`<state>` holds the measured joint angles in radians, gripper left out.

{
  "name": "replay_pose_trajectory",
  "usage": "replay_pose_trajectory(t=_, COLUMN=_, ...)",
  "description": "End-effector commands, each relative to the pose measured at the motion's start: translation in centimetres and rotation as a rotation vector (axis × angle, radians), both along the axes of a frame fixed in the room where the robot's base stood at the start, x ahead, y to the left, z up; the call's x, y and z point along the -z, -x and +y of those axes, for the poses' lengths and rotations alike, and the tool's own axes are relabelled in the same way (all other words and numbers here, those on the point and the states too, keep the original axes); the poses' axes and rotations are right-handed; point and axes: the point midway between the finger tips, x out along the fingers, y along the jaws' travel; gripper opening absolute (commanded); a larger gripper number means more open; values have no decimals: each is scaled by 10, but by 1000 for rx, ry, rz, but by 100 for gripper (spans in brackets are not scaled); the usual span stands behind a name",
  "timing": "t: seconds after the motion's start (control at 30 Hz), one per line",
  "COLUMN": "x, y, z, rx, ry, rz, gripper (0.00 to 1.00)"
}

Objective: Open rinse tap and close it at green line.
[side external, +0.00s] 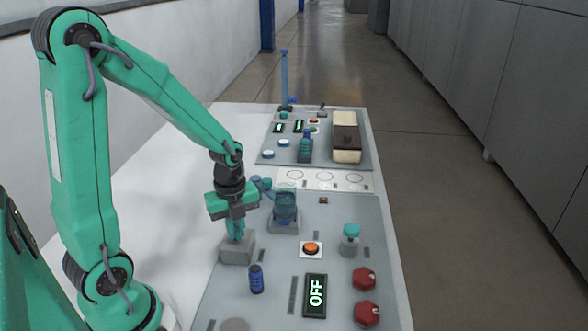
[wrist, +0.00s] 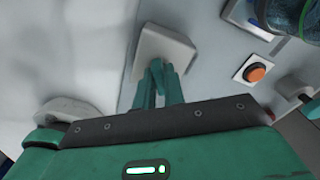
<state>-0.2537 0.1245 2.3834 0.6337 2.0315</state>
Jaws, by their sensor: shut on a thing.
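My gripper (side external: 236,229) points down at a squat grey block (side external: 237,251) on the near panel's left edge. In the wrist view its teal fingers (wrist: 158,80) meet at the grey block (wrist: 162,48), shut on a small part there that they mostly hide. I cannot tell whether this part is the rinse tap's handle. Behind and right of the block, a blue-tinted clear vessel (side external: 285,206) stands on a grey base, with a blue spout-like piece (side external: 262,186) at its upper left. The vessel also shows at the wrist view's top right (wrist: 291,14).
Near the block stand a dark blue cylinder (side external: 256,279), an orange button (side external: 311,248), an OFF display (side external: 315,296), a teal knob (side external: 351,230) and two red knobs (side external: 365,278). A farther panel carries a black-and-cream box (side external: 346,137). White table (side external: 180,190) lies bare at left.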

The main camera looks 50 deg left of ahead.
Motion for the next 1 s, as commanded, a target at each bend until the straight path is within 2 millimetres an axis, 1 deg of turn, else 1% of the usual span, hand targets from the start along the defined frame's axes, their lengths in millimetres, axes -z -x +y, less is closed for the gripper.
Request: replay_pose_trajectory(t=1.0, x=0, y=0, z=0, rx=-801, ry=0, rz=0, gripper=0)
